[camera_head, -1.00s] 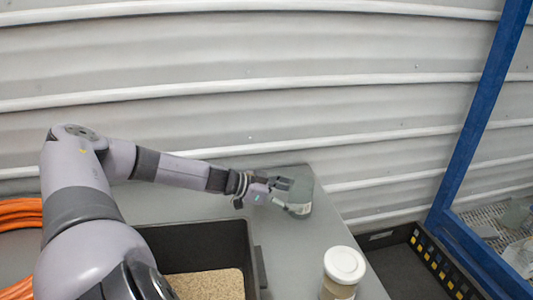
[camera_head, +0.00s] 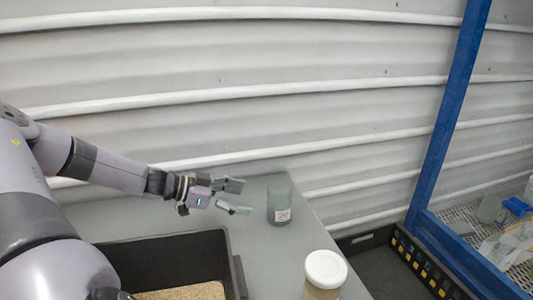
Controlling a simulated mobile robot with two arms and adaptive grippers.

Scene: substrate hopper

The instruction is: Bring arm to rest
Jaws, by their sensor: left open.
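My left gripper (camera_head: 238,197) is open and empty above the grey table, its fingers pointing right. A greenish glass jar (camera_head: 279,203) with a white label stands upright on the table just right of the fingertips, with a gap between them. My left arm comes in from the left edge of the picture. My right gripper is not in view.
A black bin (camera_head: 160,250) with tan granular substrate (camera_head: 185,291) is below my left arm. A white-lidded jar (camera_head: 325,270) stands at the table's front right. A blue frame post (camera_head: 447,115) and a mesh shelf (camera_head: 480,232) with glassware are at right. Corrugated wall behind.

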